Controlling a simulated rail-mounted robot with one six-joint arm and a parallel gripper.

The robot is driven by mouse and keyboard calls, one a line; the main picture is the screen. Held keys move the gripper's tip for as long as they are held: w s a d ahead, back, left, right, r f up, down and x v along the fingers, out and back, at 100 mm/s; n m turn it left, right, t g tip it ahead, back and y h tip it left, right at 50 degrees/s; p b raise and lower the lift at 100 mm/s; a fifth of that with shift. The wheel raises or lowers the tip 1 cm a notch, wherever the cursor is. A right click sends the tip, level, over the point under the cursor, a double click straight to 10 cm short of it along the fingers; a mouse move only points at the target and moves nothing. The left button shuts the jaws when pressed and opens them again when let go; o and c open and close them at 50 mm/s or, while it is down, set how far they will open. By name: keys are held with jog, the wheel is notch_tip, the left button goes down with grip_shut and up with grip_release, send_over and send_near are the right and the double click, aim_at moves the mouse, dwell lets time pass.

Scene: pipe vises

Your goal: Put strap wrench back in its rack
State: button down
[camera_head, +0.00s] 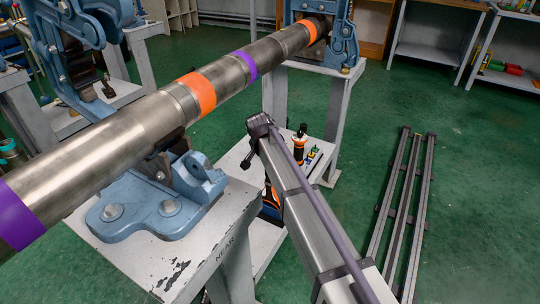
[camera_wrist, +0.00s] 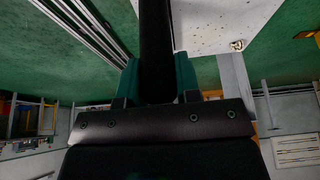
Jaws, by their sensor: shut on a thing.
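In the wrist view, my gripper (camera_wrist: 158,82) has its two teal fingers closed on either side of a thick black bar (camera_wrist: 155,35). The bar runs up out of the top of the picture. It looks like the handle of the strap wrench, but its strap end is not in view. I cannot tell which thing is the wrench's rack.
A long steel pipe (camera_head: 140,138) with orange and purple bands crosses the head view, held in blue vises (camera_head: 165,205) on grey stands. A low white shelf (camera_head: 238,158) holds an orange-and-black item (camera_head: 300,138). Grey rails (camera_head: 405,205) lie on the green floor at right.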

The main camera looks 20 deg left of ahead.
jog(key=shift+f+b, duration=2.1)
dwell(1.3)
jog(key=c, duration=0.8)
grip_release()
jog(key=shift+o, duration=0.2)
jog(key=p+v, duration=1)
jog(key=shift+r, duration=0.4)
jog(key=shift+s, duration=0.1)
